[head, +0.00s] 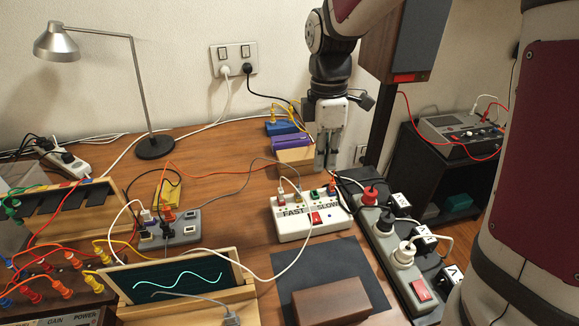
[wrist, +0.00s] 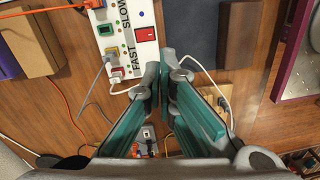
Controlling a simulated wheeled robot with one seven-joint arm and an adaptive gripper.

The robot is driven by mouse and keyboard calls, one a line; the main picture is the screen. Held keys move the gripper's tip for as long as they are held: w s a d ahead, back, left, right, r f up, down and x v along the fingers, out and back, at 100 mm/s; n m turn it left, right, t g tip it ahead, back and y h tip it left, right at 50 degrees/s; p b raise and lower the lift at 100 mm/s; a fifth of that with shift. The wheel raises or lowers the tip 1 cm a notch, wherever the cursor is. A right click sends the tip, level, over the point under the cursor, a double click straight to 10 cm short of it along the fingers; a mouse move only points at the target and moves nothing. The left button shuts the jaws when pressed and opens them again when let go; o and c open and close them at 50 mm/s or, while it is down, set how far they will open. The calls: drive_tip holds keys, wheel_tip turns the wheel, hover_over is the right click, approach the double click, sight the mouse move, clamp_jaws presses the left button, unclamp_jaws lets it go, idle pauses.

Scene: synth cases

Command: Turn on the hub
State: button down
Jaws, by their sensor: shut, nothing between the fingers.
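A white box with FAST and SLOW labels (head: 306,226), which looks like the hub, lies on the wooden desk. It has small coloured ports with plugs in several of them, and a red rocker switch (head: 316,217) near its front edge. The box (wrist: 150,56) and its switch (wrist: 146,35) also show in the wrist view. My gripper (head: 325,166) points down, appearing just beyond the box's far edge in the head view. In the wrist view, its teal-padded fingers (wrist: 166,75) are shut and empty, overlapping the FAST end. Whether the switch is on cannot be told.
A long power strip (head: 400,275) with bulky plugs and its own red switch is right of the box. A dark mat (head: 350,262) with a brown block (head: 331,301) lies in front. A grey port box (head: 180,230) is at left. Loose cables cross the desk.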

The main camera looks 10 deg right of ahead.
sight(317, 221)
drive_tip(key=w+f, duration=0.1)
drive_tip(key=w+f+n, duration=0.1)
drive_tip(key=f, duration=0.1)
drive_tip(key=shift+a+f+g+b, duration=0.1)
drive_tip(key=shift+f+g+b, duration=0.05)
drive_tip(key=shift+g+b, duration=0.2)
drive_tip(key=f, duration=0.4)
drive_tip(key=s+f+b, duration=0.1)
drive_tip(key=f, duration=0.4)
drive_tip(key=f+b, duration=0.1)
drive_tip(key=f, duration=0.4)
drive_tip(key=shift+s, duration=0.4)
drive_tip(key=shift+s+f, duration=0.2)
drive_tip(key=shift+f, duration=0.1)
drive_tip(key=shift+w+r, duration=0.1)
drive_tip(key=shift+w, duration=0.05)
